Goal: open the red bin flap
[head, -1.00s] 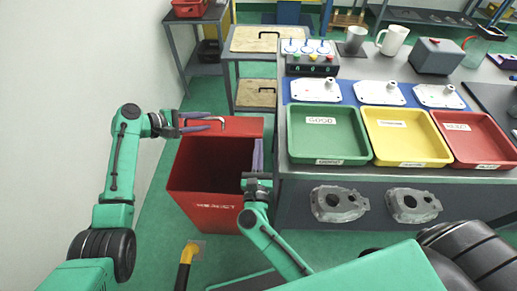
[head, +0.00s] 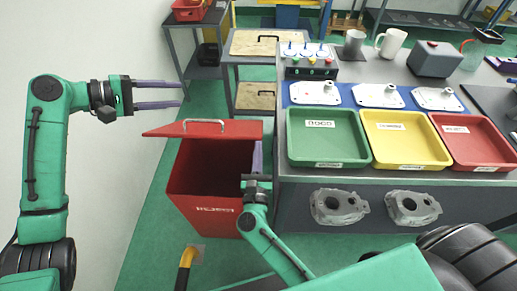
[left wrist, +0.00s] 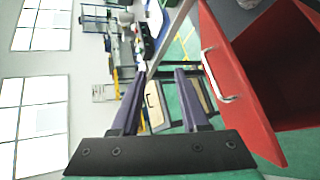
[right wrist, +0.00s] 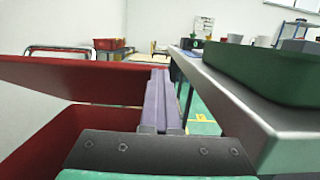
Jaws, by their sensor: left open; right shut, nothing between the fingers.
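The red bin (head: 222,226) stands left of the workbench, its dark opening visible from above. Its red flap (head: 240,130) is raised and tilted over the far part of the opening, with a metal handle (head: 203,122). In the left wrist view the flap (left wrist: 245,115) and handle (left wrist: 213,75) are right of the fingers, apart from them. My left gripper (head: 183,95) is open and empty, up and left of the flap. My right gripper (head: 257,160) is shut and empty at the bin's right side; in the right wrist view its fingers (right wrist: 158,90) reach the flap's right end (right wrist: 125,83); contact is unclear.
The workbench (head: 290,205) is close right of the bin and carries green (head: 325,136), yellow (head: 405,138) and red (head: 475,140) trays. A cart (head: 252,75) stands behind the bin. A yellow-topped post (head: 186,257) is in front. The white wall is on the left.

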